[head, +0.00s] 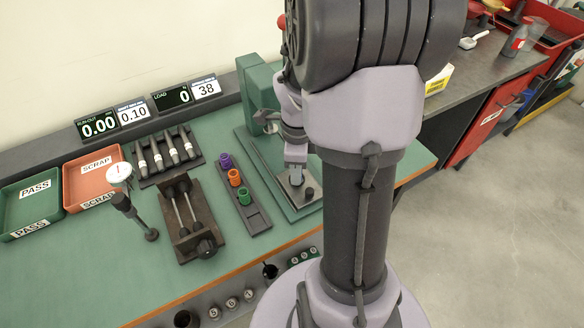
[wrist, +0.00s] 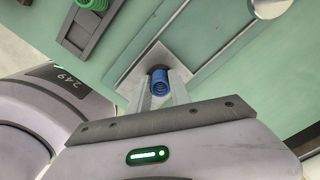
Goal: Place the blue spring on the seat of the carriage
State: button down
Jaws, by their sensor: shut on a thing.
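The blue spring (wrist: 160,86) sits upright between the fingers of my gripper (wrist: 161,97), which is shut on it in the wrist view. Just beyond it is the pale square plate of the carriage (wrist: 131,83), with a dark round part showing right behind the spring, perhaps the seat. I cannot tell whether the spring touches it. In the head view my gripper (head: 296,177) is low over the carriage plate (head: 296,199), beside a dark knob. The spring is hidden there.
A dark rack (head: 258,220) holds purple (head: 225,160), orange (head: 235,177) and green (head: 243,196) springs, with bare room at its near end. A dark vise-like fixture (head: 188,220) stands further left. The green press column (head: 261,92) rises behind the carriage.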

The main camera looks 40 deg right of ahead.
jog(key=shift+r, duration=0.15)
jog(key=shift+f, duration=0.2)
jog(key=c, duration=1.2)
grip_release()
notch_tip(320, 180, up, 12)
jog(key=r+p, duration=0.1)
jog(key=p, duration=0.4)
jog(key=s+a+r+n+t, duration=0.2)
jog(key=a+r+n, duration=0.1)
jog(key=a+n, duration=0.4)
jog(key=s+a+r+n+t+y, duration=0.1)
jog(key=s+a+r+n+t, duration=0.1)
jog(key=a+n, duration=0.6)
jog(key=s+a+r+n+t+y, duration=0.1)
jog(key=s+a+r+n, duration=0.2)
jog(key=a+r+n, duration=0.2)
jog(key=shift+s+a+r+n+t, duration=0.1)
jog(key=shift+a+n+t, duration=0.1)
jog(key=shift+a+n, duration=0.7)
jog(key=shift+s+a+n+t, duration=0.1)
jog(key=shift+a+n+t, duration=0.1)
jog(key=shift+a+n, duration=0.65)
